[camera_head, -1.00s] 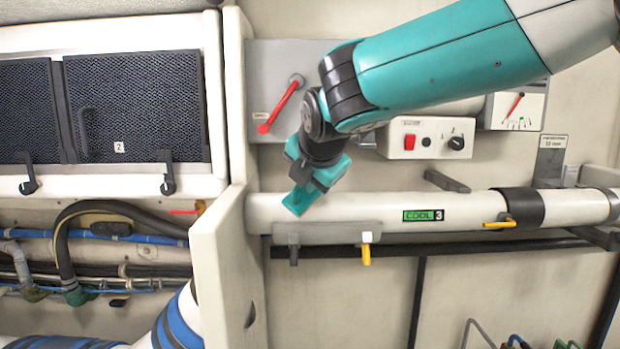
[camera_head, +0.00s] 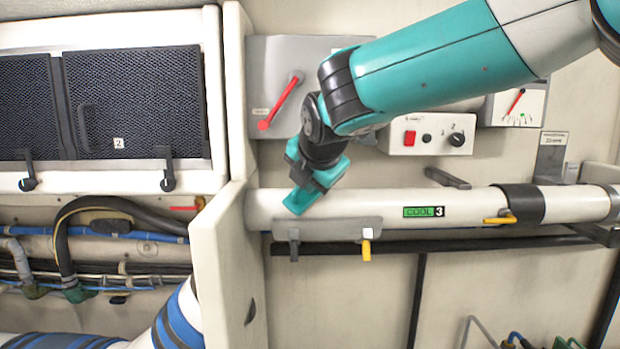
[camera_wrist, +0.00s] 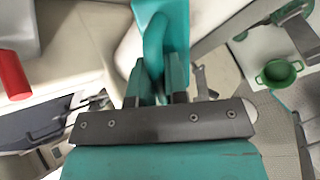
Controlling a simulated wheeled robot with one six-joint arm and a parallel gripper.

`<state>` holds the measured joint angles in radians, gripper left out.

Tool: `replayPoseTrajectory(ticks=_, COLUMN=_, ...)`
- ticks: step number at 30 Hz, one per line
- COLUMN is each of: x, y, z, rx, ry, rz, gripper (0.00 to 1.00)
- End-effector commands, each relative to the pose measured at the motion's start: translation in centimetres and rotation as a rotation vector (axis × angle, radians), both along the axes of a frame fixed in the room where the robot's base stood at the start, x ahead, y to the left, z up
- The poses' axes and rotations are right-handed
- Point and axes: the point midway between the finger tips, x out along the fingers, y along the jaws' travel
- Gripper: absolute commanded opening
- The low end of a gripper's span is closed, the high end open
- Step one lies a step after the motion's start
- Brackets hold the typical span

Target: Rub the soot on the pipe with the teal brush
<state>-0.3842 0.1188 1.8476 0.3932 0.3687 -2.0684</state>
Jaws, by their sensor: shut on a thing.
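The white pipe (camera_head: 365,208) runs across the right half of the head view, with a green COOL label (camera_head: 423,212) and a black band (camera_head: 522,204). My gripper (camera_head: 312,185) is at the pipe's left end, shut on the teal brush (camera_head: 300,202). The brush's lower end overlaps the pipe's upper left part; I cannot tell whether it touches. In the wrist view my gripper's fingers (camera_wrist: 158,85) close on the teal brush (camera_wrist: 172,20). No soot can be made out; the brush and gripper hide part of the pipe.
A cream panel edge (camera_head: 220,262) stands just left of the pipe's end. A red-handled lever (camera_head: 280,103) and a control box (camera_head: 430,137) are on the wall above. A grey plate with hooks (camera_head: 328,229) sits at the pipe's lower front.

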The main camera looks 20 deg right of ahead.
Motion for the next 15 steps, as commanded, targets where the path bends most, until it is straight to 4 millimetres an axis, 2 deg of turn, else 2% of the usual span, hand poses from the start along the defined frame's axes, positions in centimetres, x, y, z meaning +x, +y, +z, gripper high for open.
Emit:
replayPoseTrajectory(ticks=10, x=0.2, y=-0.3, z=-0.3, rx=0.001, ry=0.0, rz=-0.001, gripper=0.0)
replayPoseTrajectory(ticks=15, x=-0.2, y=-1.4, z=-0.2, rx=0.001, ry=-0.002, rz=-0.002, gripper=0.0)
